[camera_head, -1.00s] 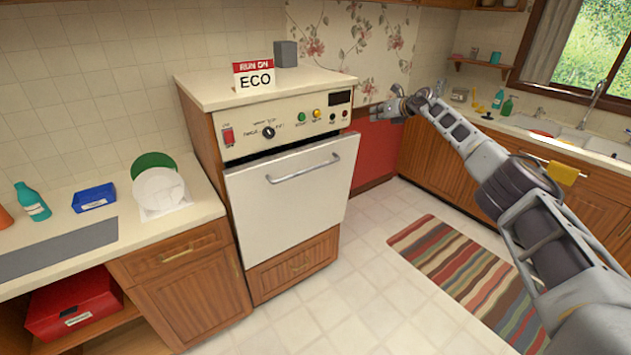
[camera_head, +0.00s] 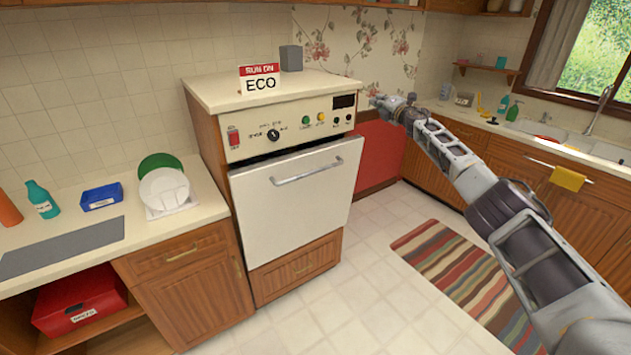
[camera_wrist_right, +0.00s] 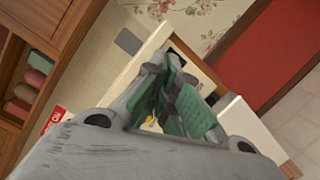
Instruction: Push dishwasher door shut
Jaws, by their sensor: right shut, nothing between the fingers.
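A dark line runs along the door's top edge below the control panel (camera_head: 290,125). My right gripper (camera_head: 378,100) is shut and empty, just right of the panel in the picture and apart from the door. In the right wrist view its green-padded fingers (camera_wrist_right: 178,90) are together, with a pale machine surface partly hidden behind them. My left gripper is out of view.
The left counter holds plates (camera_head: 163,187), a blue tray (camera_head: 102,196) and a bottle (camera_head: 42,200). A striped rug (camera_head: 455,265) lies right. The floor before the machine is clear.

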